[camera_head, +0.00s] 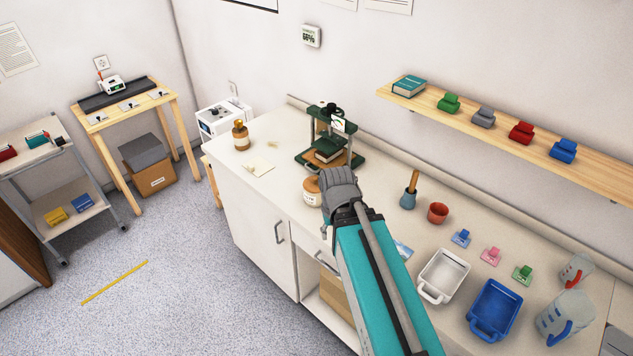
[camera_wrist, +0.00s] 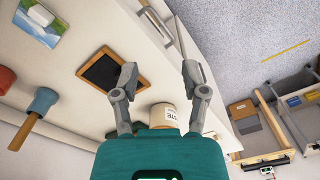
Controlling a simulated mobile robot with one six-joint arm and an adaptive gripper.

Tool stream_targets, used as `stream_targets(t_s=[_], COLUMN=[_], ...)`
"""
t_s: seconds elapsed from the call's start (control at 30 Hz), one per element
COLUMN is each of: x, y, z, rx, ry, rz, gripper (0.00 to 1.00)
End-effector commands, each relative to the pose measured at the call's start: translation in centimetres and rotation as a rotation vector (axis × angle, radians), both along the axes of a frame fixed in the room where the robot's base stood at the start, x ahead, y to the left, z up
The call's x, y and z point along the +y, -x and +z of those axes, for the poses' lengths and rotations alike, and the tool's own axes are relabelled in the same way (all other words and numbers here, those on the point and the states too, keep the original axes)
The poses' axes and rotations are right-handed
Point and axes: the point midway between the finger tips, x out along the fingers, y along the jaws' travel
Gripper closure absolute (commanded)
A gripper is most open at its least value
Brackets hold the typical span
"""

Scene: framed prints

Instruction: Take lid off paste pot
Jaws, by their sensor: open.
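The paste pot (camera_head: 310,196) stands on the counter, a pale jar with a brownish top and a label. In the head view it sits just left of my gripper (camera_head: 338,186), which partly hides it. In the wrist view the pot (camera_wrist: 166,114) shows between the bases of the two fingers, its label partly readable. My gripper (camera_wrist: 160,72) is open, its grey fingers spread wide with nothing between the tips. I cannot make out the lid's edge clearly, nor whether any finger touches the pot.
A green press (camera_head: 328,148) stands behind the pot, and a brown bottle (camera_head: 241,135) to the left. A blue pot with a brush (camera_head: 408,195), a terracotta cup (camera_head: 437,212) and trays (camera_head: 445,272) are to the right. A dark framed panel (camera_wrist: 108,72) lies on the counter.

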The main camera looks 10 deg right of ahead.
Motion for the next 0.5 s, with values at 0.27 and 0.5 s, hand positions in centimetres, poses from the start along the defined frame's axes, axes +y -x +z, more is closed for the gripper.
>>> stream_targets(t_s=[0.27, 0.5], x=[0.0, -0.01], y=[0.0, -0.56], z=[0.0, 0.23], rx=[0.0, 0.0], ry=[0.0, 0.0], rz=[0.0, 0.026], gripper=[0.43, 0.27])
